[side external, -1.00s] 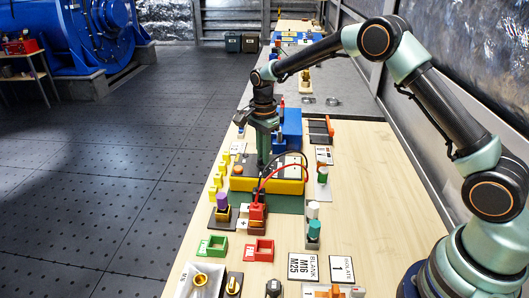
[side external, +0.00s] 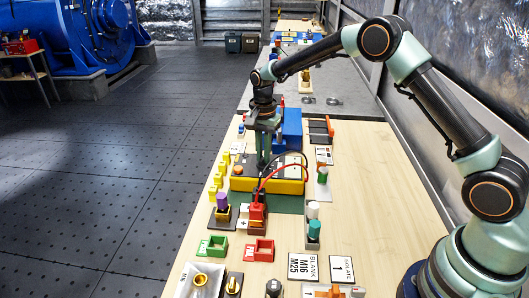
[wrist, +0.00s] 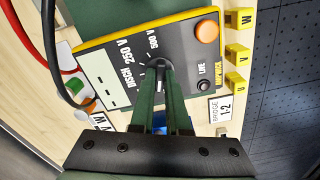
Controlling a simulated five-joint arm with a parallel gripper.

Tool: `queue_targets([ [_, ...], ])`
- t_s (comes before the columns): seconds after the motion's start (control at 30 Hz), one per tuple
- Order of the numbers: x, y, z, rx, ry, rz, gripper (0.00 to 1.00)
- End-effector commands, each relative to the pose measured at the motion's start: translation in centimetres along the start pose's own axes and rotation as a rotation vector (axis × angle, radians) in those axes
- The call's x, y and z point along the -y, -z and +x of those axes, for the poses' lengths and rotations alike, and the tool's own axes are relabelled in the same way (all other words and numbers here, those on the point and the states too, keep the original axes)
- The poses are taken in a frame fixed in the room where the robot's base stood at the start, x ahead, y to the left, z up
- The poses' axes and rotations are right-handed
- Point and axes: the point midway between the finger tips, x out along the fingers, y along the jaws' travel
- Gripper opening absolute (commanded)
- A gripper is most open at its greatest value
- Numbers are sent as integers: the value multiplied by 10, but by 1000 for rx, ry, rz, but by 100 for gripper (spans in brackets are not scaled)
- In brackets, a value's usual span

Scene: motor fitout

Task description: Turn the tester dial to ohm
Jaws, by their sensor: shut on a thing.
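The yellow tester (side external: 283,186) lies on a green mat on the bench. No ohm mark is readable. In the side view my gripper (side external: 262,163) reaches the tester from above.
Red and black leads (side external: 270,172) arch over the tester's right side. A blue box (side external: 290,128) stands behind it. Yellow blocks (side external: 218,180) line the left bench edge. Red (side external: 258,250) and green (side external: 212,246) holders stand in front. Bare bench lies at right.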

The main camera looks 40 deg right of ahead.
Motion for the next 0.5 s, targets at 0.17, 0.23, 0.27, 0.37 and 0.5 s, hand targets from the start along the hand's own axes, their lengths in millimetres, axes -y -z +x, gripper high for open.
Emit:
queue_targets([
  [0.17,1,1,-2,-2,5,2,25],
  [0.23,1,1,-2,-2,5,2,44],
  [0.27,1,1,-1,-2,4,2,44],
  [0.37,1,1,-1,-1,3,2,44],
  [0.5,0,0,-1,-1,2,2,44],
])
